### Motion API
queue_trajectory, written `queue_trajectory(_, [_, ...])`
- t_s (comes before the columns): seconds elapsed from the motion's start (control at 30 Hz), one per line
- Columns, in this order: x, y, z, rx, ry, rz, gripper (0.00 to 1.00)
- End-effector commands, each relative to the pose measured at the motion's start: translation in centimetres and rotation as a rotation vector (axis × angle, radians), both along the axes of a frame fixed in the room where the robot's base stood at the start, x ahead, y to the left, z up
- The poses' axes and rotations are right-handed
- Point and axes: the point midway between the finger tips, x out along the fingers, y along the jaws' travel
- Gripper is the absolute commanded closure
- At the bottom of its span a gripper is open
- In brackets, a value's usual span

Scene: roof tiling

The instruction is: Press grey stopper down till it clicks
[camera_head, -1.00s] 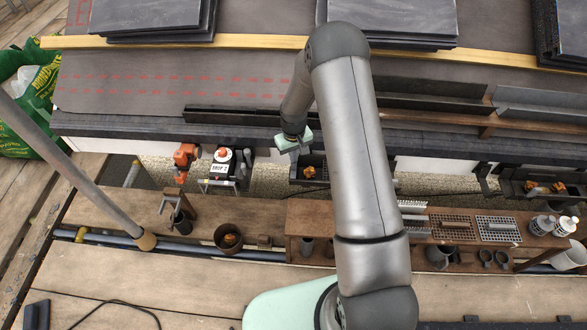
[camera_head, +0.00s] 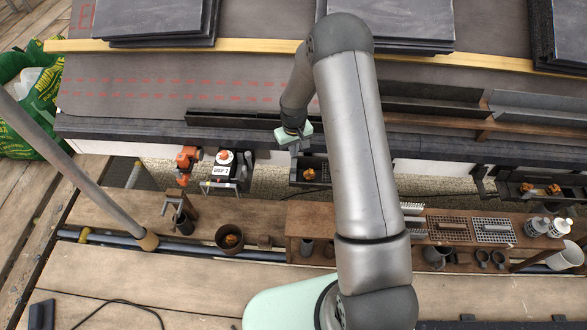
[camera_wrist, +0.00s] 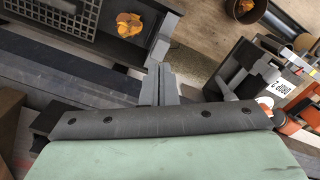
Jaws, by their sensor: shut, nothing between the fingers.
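My gripper (camera_head: 294,149) is shut and empty, with its fingers over the left end of a short dark gutter trough (camera_head: 308,182). In the wrist view its fingertips (camera_wrist: 160,68) lie together, close to a grey end piece (camera_wrist: 160,45) at the trough's end, which looks like the grey stopper. I cannot tell whether the fingertips touch it or how far down it sits. In the head view the stopper is too small to make out. An orange-brown clump (camera_wrist: 129,24) lies in the trough, beside a dark grid (camera_wrist: 68,20).
Left of the trough hang a white-faced device (camera_head: 221,170) and an orange tool (camera_head: 186,158). A brown bucket (camera_head: 229,238) stands below them. A wooden bench (camera_head: 330,215) with grids and pots lies to the right. Slate stacks (camera_head: 390,25) rest higher on the roof.

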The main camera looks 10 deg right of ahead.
Motion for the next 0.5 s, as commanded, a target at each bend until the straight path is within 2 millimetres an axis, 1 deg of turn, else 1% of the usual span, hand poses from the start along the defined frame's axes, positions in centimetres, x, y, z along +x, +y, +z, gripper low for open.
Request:
queue_trajectory(0.03, [0.0, 0.0, 0.7, 0.0, -0.001, 0.0, 1.0])
queue_trajectory(0.5, [0.0, 0.0, 4.4, 0.0, 0.0, 0.0, 1.0])
